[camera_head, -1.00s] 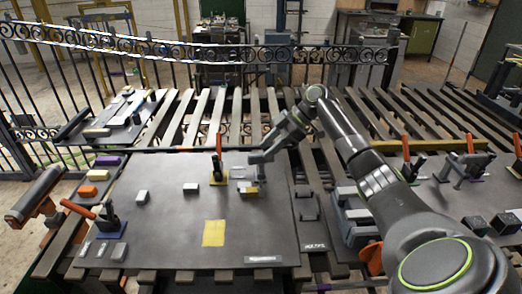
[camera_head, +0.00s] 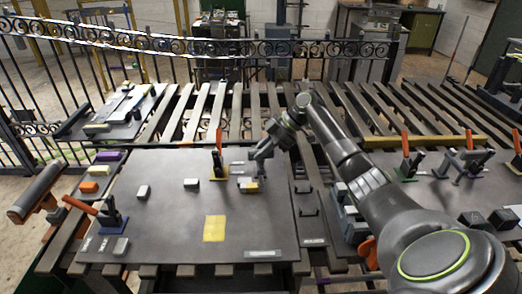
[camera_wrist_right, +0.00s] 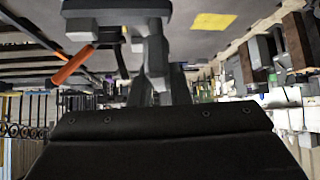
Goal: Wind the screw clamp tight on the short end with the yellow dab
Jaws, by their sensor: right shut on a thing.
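My right gripper (camera_head: 260,173) comes down over the far right part of the dark plate (camera_head: 165,225). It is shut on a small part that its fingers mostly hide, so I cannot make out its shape. Right at the fingertips is a small grey block with a yellow patch (camera_head: 250,187). Left of it stands an upright clamp with an orange handle and a yellow base (camera_head: 218,168). The wrist view shows my grey gripper parts (camera_wrist_right: 150,50) at the top and an orange handle (camera_wrist_right: 73,65) beside them. My left gripper is out of view.
A yellow square (camera_head: 214,228) lies on the plate. Two pale blocks (camera_head: 191,183) sit farther left. An orange-handled clamp on a blue base (camera_head: 110,217) stands at the near left. More clamps (camera_head: 467,162) stand on the right. A scrollwork fence (camera_head: 200,47) runs behind the slats.

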